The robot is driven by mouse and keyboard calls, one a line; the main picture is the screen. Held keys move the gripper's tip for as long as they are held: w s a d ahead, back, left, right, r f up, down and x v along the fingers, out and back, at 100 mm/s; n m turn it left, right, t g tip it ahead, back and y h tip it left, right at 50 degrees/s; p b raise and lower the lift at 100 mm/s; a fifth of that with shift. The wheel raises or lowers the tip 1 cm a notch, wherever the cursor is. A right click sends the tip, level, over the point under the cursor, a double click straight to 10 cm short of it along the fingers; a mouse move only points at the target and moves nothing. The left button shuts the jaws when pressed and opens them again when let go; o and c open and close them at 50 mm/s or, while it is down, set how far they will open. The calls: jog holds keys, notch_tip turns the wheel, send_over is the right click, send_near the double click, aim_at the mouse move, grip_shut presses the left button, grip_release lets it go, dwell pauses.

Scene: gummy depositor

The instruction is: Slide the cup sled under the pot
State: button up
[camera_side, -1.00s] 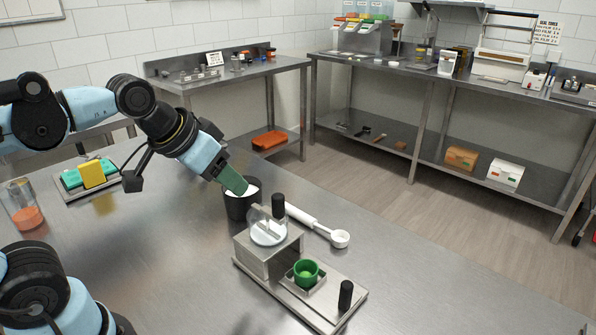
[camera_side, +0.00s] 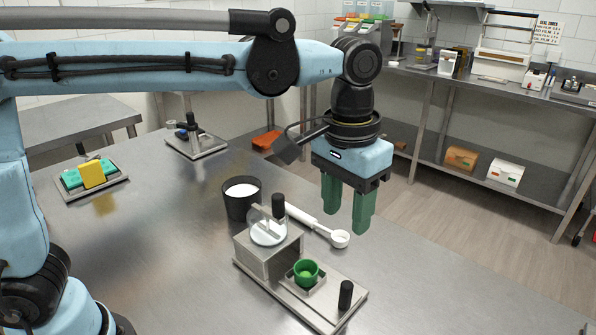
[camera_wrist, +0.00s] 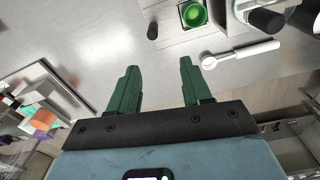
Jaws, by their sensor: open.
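The cup sled (camera_side: 311,279) is a small metal carrier holding a green cup (camera_side: 306,272), on a steel base plate. A black upright knob (camera_side: 346,295) stands at the plate's near right end. The pot (camera_side: 268,232), clear-walled with white contents and a black handle, sits on a metal block behind the cup. The cup is in front of the block, not beneath the pot. My gripper (camera_side: 345,220) is open and empty, fingers down, in the air right of the pot. The wrist view shows the green cup (camera_wrist: 194,13) and black knob (camera_wrist: 152,31) beyond my fingertips.
A white scoop (camera_side: 322,227) lies on the table behind the fixture. A dark cup of white powder (camera_side: 241,198) stands behind the pot. A tray with teal and yellow blocks (camera_side: 88,176) is far left. The table right of the fixture is clear.

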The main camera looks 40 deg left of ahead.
jog(key=d, duration=0.2)
send_over(346, 284)
notch_tip(346, 284, down, 5)
notch_tip(346, 284, down, 13)
jog(key=shift+d+r, duration=0.1)
jog(key=shift+r, duration=0.05)
dwell(0.3)
jog(key=shift+c, duration=0.3)
grip_shut()
